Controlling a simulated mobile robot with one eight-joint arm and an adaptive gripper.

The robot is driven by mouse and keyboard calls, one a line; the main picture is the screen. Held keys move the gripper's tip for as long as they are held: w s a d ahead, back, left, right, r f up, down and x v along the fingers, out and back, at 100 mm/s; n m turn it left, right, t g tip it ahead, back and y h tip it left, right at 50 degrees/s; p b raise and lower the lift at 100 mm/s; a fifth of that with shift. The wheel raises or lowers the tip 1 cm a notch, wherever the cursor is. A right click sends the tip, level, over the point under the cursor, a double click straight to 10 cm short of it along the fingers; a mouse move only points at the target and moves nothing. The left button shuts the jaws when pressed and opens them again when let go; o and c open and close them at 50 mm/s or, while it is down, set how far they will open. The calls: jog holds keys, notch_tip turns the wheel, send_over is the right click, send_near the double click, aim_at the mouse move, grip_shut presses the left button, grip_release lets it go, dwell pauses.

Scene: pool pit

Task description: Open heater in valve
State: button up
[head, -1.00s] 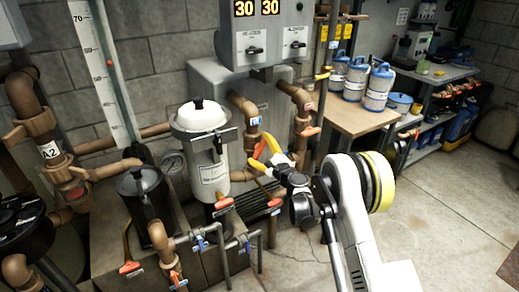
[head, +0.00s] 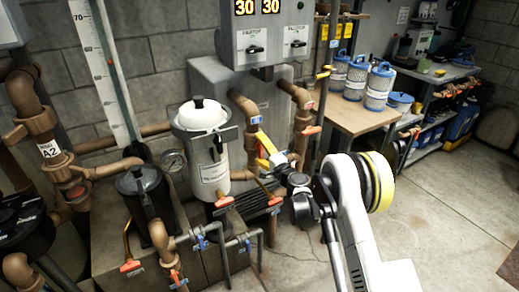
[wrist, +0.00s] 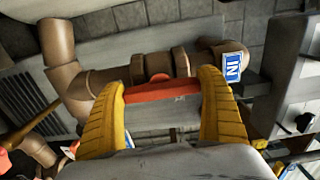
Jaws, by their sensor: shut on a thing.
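My gripper (wrist: 162,100) is shut on a red-orange valve handle (wrist: 160,88), its yellow fingers at the handle's two ends in the wrist view. The handle runs roughly along the brown pipe (wrist: 112,78) behind it. A blue "IN" label (wrist: 232,68) is on the pipe to the right. In the head view my gripper (head: 267,150) is at the left brown pipe (head: 242,103) of the grey heater (head: 205,83), just below its blue label (head: 256,120). There the gripper hides the handle.
Another orange handle (head: 312,130) is on the right heater pipe (head: 302,97). A white-lidded filter canister (head: 212,165) stands left of my gripper. A wooden table (head: 352,119) with blue-and-white cartridges is to the right. The floor at right (head: 440,215) is mostly clear.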

dwell(0.3)
jog(key=o, duration=1)
jog(key=shift+c, duration=0.2)
jog(key=v, duration=1.2)
